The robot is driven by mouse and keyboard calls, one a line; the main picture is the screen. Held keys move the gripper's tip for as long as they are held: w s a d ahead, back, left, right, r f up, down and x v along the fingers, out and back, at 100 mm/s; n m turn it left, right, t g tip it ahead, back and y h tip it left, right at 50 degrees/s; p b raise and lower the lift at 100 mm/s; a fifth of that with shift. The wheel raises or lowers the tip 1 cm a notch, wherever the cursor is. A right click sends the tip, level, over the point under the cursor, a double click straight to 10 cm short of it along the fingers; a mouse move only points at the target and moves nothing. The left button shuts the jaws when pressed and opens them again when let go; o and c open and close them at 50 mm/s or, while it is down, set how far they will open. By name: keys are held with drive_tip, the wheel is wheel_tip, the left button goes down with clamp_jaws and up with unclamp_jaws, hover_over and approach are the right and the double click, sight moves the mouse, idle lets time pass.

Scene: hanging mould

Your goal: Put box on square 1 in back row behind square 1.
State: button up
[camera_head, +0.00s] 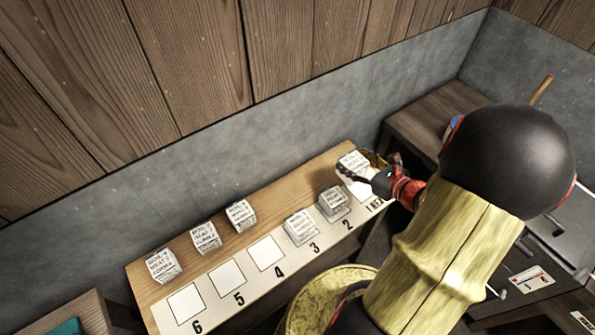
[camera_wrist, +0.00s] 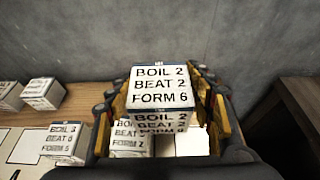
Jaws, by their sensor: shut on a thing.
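My gripper (camera_head: 368,170) is shut on a white printed box (camera_head: 352,161) at the table's right end. In the wrist view the box (camera_wrist: 160,87) sits between the two fingers, its top reading BOIL 2, BEAT 2, FORM 6. Square 1 (camera_head: 361,189), labelled "1 NEXT", shows white and bare just in front of the held box in the head view, partly covered by my gripper. Part of this square also shows below the box in the wrist view (camera_wrist: 190,143). I cannot tell whether the box touches the table.
Boxes stand on square 2 (camera_head: 333,201) and square 3 (camera_head: 300,227). Back-row boxes stand behind square 4 (camera_head: 240,214), square 5 (camera_head: 205,237) and square 6 (camera_head: 163,265). Squares 4 to 6 are bare. A grey wall (camera_head: 220,150) runs behind the wooden table (camera_head: 145,287).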

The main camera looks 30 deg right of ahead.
drive_tip(key=w+d+f+b, duration=0.1)
drive_tip(key=w+d+f, duration=0.1)
drive_tip(key=w+f, duration=0.1)
drive_tip(key=w+d+f+b, duration=0.2)
drive_tip(key=w+f, duration=0.1)
drive_tip(key=w, duration=0.2)
drive_tip(key=w+d+f+b, duration=0.2)
drive_tip(key=w+f, duration=0.1)
drive_tip(key=w, duration=0.1)
drive_tip(key=shift+w+f, duration=0.1)
drive_tip(key=shift+f, duration=0.2)
drive_tip(key=shift+w+d+f+b, duration=0.15)
drive_tip(key=shift+f+b, duration=0.6)
drive_tip(key=shift+f, duration=0.95)
drive_tip(key=shift+f, duration=0.2)
drive_tip(key=o, duration=1.2)
drive_tip(key=shift+c, duration=0.2)
drive_tip(key=shift+o, duration=0.7)
drive_tip(key=shift+r, duration=0.15)
